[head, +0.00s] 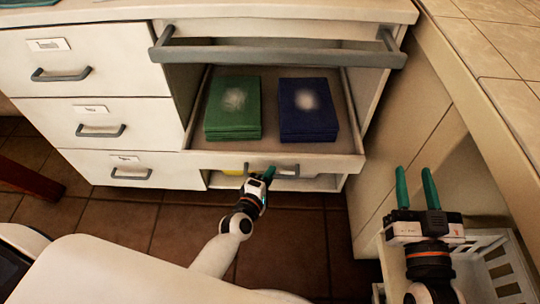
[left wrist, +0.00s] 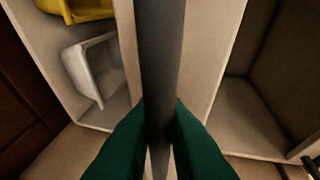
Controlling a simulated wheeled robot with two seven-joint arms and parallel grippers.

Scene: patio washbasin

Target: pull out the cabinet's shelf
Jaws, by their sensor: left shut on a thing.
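The cabinet (head: 104,60) is white, with an open bay on its right side. Its shelf (head: 310,161) juts out of the bay and bears a green stack (head: 232,108) and a dark blue stack (head: 308,108). My left gripper (head: 268,173) is at the shelf's front and is shut on its grey handle (head: 287,167). In the left wrist view the handle (left wrist: 162,50) runs as a grey bar between the green fingers (left wrist: 160,125). My right gripper (head: 416,188) is open and empty, off to the right of the cabinet.
A grey rail (head: 275,55) crosses the bay above the shelf. Closed drawers with grey handles (head: 100,131) fill the left. A yellow thing (left wrist: 75,8) and a pale container (left wrist: 95,68) sit below the shelf. A white crate (head: 505,262) stands under my right gripper. Tiled floor (head: 295,235) lies in front.

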